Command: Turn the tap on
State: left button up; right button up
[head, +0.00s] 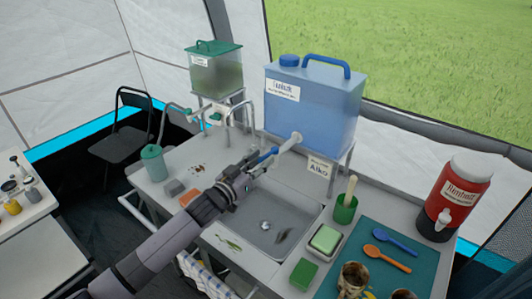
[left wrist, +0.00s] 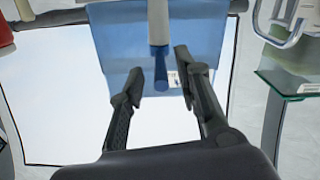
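The large blue water tank (head: 312,105) stands raised on a frame behind the sink. Its pale tap (head: 290,143) sticks out from the front, with a blue lever (head: 266,157) at its end. In the left wrist view the pale tap body (left wrist: 158,22) comes down from the top edge and the blue lever (left wrist: 161,72) shows between my fingers. My left gripper (head: 252,168) is at the lever, above the sink. In the left wrist view its fingers (left wrist: 160,68) are apart, with gaps on both sides of the lever. My right gripper is not in view.
A metal sink (head: 267,222) lies below the tap. A green-lidded tank (head: 215,72) stands behind left. A green cup (head: 344,208), a green sponge (head: 325,238) and a red dispenser (head: 455,196) are to the right. A teal cup (head: 153,163) is to the left.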

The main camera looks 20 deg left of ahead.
aim_at(272, 151)
pick_arm(q)
jog(key=shift+x, duration=1.5)
jog(key=shift+c, duration=0.5)
jog(key=shift+a, duration=0.1)
grip_shut()
